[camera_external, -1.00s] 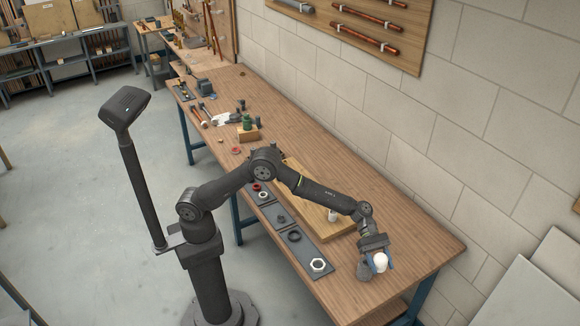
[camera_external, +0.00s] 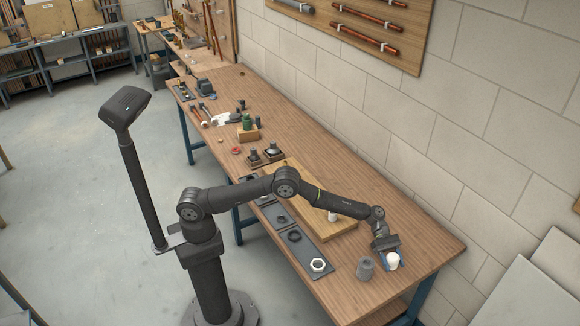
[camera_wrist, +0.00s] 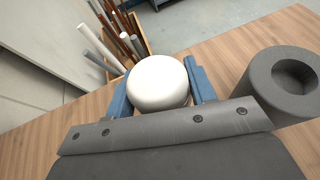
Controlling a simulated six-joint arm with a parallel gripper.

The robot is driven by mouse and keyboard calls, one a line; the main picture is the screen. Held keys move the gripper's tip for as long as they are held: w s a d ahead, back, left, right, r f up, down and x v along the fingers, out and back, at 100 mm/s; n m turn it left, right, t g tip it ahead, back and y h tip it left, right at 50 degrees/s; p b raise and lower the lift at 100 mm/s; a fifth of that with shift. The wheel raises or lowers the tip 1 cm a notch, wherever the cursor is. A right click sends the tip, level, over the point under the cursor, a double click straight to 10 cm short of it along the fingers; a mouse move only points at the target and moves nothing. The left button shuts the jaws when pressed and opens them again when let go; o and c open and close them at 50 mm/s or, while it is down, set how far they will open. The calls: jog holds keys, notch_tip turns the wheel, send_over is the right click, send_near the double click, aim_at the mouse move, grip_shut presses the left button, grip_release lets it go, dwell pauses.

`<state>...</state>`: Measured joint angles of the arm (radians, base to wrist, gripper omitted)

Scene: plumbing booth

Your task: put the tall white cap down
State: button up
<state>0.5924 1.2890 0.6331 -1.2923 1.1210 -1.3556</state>
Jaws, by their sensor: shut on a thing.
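The tall white cap (camera_external: 393,261) is between the fingers of my gripper (camera_external: 388,258), over the right end of the workbench (camera_external: 430,240). In the wrist view the white cap (camera_wrist: 158,83) shows its rounded top between the two blue fingers of my gripper (camera_wrist: 160,90). My gripper is shut on it. The underside of the cap is hidden, so I cannot tell whether it touches the bench.
A grey hollow cylinder (camera_external: 366,268) stands on the bench just left of my gripper; it also shows in the wrist view (camera_wrist: 284,82). A wooden board (camera_external: 325,222) with a small white piece (camera_external: 333,215) and a dark mat holding a white nut (camera_external: 318,265) lie further left. Bare bench lies right of my gripper.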

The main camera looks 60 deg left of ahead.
aim_at(390, 273)
jog(key=shift+f, duration=2)
jog(key=shift+f, duration=0.2)
jog(key=o, duration=1.1)
jog(key=shift+c, duration=0.2)
jog(key=shift+w+a+r, duration=0.1)
jog(key=shift+a+r, duration=0.05)
jog(key=shift+r, duration=0.1)
jog(key=v, duration=1.1)
jog(key=shift+a+r, duration=0.1)
jog(key=shift+a, duration=0.3)
